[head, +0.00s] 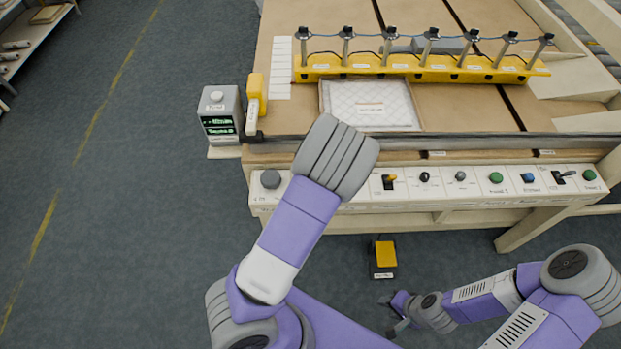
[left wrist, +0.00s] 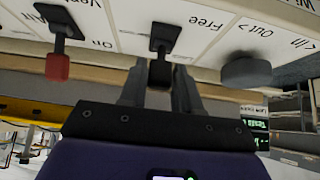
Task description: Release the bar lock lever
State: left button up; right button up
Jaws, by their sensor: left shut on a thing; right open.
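The lever between my left fingers is black, on the white control panel (head: 435,190), with the word "Free" beside it; I take this lever (left wrist: 161,72) to be the bar lock lever. My left gripper (left wrist: 160,88) is shut on its handle in the left wrist view, which shows the panel upside down. In the head view my left wrist hides this lever and the left gripper. My right gripper (head: 390,313) is open and empty, low over the floor in front of the table, well apart from the panel.
A grey knob (head: 270,180) and a red-tipped lever (left wrist: 57,66) flank the held lever. More switches and green buttons (head: 495,178) run rightward. Behind are a yellow bar (head: 420,68) with several posts, a quilted white pad (head: 372,112) and a display box (head: 219,112). A yellow pedal (head: 384,256) is below.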

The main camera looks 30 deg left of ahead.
pick_arm(q)
jog(key=shift+s, duration=0.1)
dwell(0.4)
jog(key=o, duration=1)
jog(key=shift+c, duration=0.2)
jog(key=p+v, duration=0.2)
jog(key=v, duration=0.5)
jog(key=shift+s+d+r, duration=0.15)
jog(key=shift+s+d, duration=0.05)
jog(key=shift+s, duration=0.05)
jog(key=s+d+f+m+g+h, duration=0.2)
jog(key=s+d+f+g, duration=0.15)
jog(key=s+f, duration=0.35)
jog(key=s+d+f+m+g+h, duration=0.1)
jog(key=s+d+f+g+h, duration=0.15)
jog(key=s+d+f, duration=0.45)
jog(key=d+f+h, duration=0.1)
jog(key=d+h, duration=0.1)
jog(key=d, duration=0.1)
jog(key=d+f+h, duration=0.1)
jog(key=shift+s+d+f+m+h, duration=0.2)
jog(key=shift+d+f+m+h, duration=0.1)
jog(key=shift+d+f, duration=0.1)
